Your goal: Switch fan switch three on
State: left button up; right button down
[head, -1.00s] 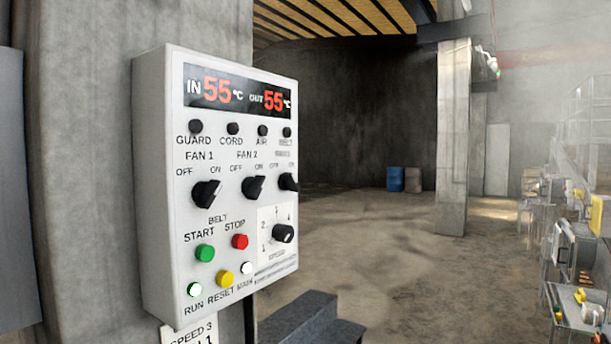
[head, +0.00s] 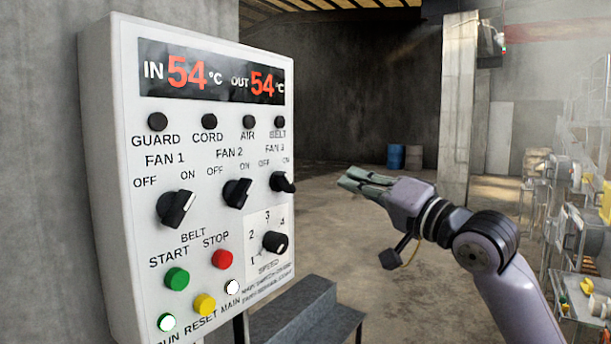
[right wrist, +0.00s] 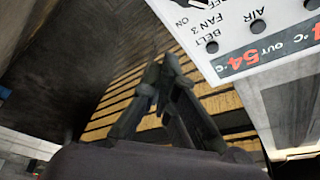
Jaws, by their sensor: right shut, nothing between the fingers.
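A white control panel (head: 120,130) fills the left of the head view. Fan switch three (head: 283,182) is the black rotary knob at the panel's right side, under the FAN 3 label. Its exact setting is hard to tell from this angle. The fan 1 knob (head: 176,208) and fan 2 knob (head: 237,193) are to its left. My right gripper (head: 350,180) is shut and empty, to the right of the fan three knob and apart from it, fingers pointing at the panel. The right wrist view shows its fingers (right wrist: 160,70) together beside the upside-down panel (right wrist: 230,35). My left gripper is out of view.
A speed dial (head: 275,242) and several push buttons, such as the red stop button (head: 222,259), sit lower on the panel. Grey steps (head: 300,310) stand below it. Equipment tables (head: 590,310) line the far right. The floor between is open.

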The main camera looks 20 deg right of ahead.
aim_at(291, 170)
jog(key=shift+s+r, duration=0.1)
jog(key=shift+s, duration=0.05)
jog(key=shift+a, duration=0.1)
jog(key=p+x, duration=0.5)
jog(key=x, duration=0.5)
jog(key=shift+s+a+f+p, duration=0.5)
jog(key=shift+s+a+f, duration=0.45)
jog(key=shift+a+f, duration=0.25)
jog(key=shift+w+f, duration=0.1)
